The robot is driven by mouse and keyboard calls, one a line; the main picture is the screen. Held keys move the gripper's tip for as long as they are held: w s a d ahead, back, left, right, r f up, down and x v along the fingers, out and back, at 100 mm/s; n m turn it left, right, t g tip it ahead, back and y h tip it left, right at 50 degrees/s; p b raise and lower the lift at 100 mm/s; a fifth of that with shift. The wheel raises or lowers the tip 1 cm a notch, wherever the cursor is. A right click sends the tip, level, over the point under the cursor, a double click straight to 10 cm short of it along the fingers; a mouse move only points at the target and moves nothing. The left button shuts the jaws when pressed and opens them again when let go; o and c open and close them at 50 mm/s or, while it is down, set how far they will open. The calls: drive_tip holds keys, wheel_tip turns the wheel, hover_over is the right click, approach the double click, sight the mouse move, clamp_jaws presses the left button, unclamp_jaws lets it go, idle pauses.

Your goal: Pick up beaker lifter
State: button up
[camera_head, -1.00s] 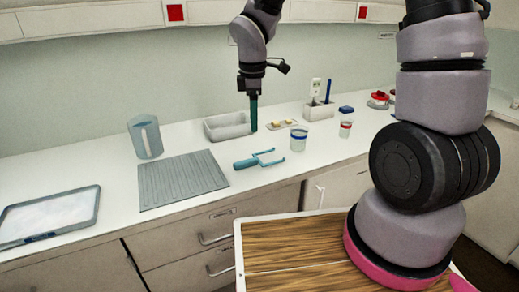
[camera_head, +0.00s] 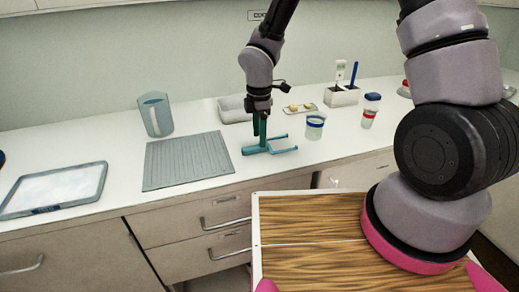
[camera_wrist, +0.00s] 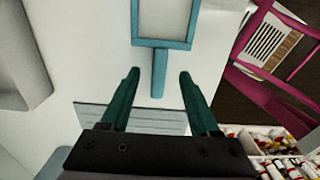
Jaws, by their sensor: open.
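The beaker lifter (camera_head: 283,150) is a teal two-pronged fork with a straight handle. It lies flat on the white counter, right of a grey ribbed mat. In the wrist view the beaker lifter (camera_wrist: 159,72) shows its handle end between and just beyond my fingertips. My gripper (camera_head: 261,138) points down over the handle in the head view; I cannot tell there whether it touches. In the wrist view my gripper (camera_wrist: 158,80) has its two dark green fingers apart, one on each side of the handle, with nothing held.
The ribbed mat (camera_head: 188,160) lies left of the lifter. A blue-grey jug (camera_head: 156,115) stands behind it, and a shallow tray (camera_head: 54,189) lies far left. A grey bin (camera_head: 233,110) is behind my gripper.

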sight(268, 147)
wheel_tip(268, 147, down, 3)
drive_tip(key=shift+f, duration=0.15)
drive_tip(key=shift+c, duration=0.3)
clamp_jaws()
